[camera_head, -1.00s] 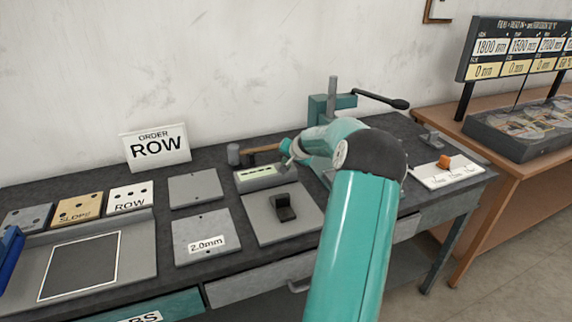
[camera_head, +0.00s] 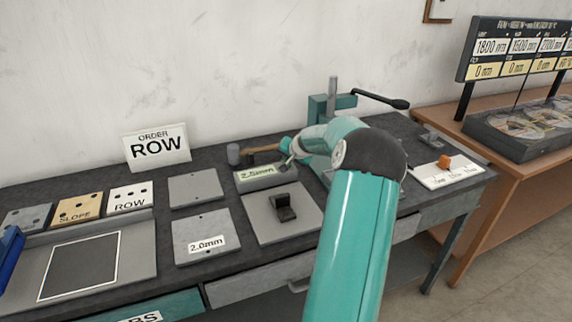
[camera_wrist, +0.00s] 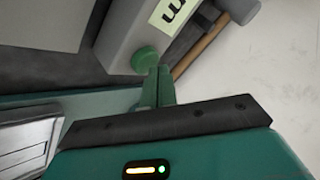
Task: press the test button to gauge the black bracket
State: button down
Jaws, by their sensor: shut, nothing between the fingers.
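The black bracket (camera_head: 283,209) sits on the grey gauge plate (camera_head: 300,224) in the head view. Behind it, the gauge's display (camera_head: 260,173) reads what looks like 2.5mm. In the wrist view, the green round test button (camera_wrist: 145,60) is on the end of the grey gauge housing (camera_wrist: 128,30). My gripper (camera_wrist: 158,72) is shut and empty, with its fingertips at the button's edge; they look to be touching it, but I cannot tell how far it is pressed. In the head view, my gripper (camera_head: 287,161) is small, at the display's right end.
A hammer (camera_head: 250,151) lies behind the gauge. A teal press (camera_head: 330,105) with a black lever stands behind my arm. A 2.0mm plate (camera_head: 207,237) lies left of the gauge. A white board with an orange block (camera_head: 444,162) is at right.

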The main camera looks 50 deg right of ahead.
jog(key=shift+r, duration=0.4)
jog(key=shift+r, duration=0.1)
jog(key=shift+r, duration=2.45)
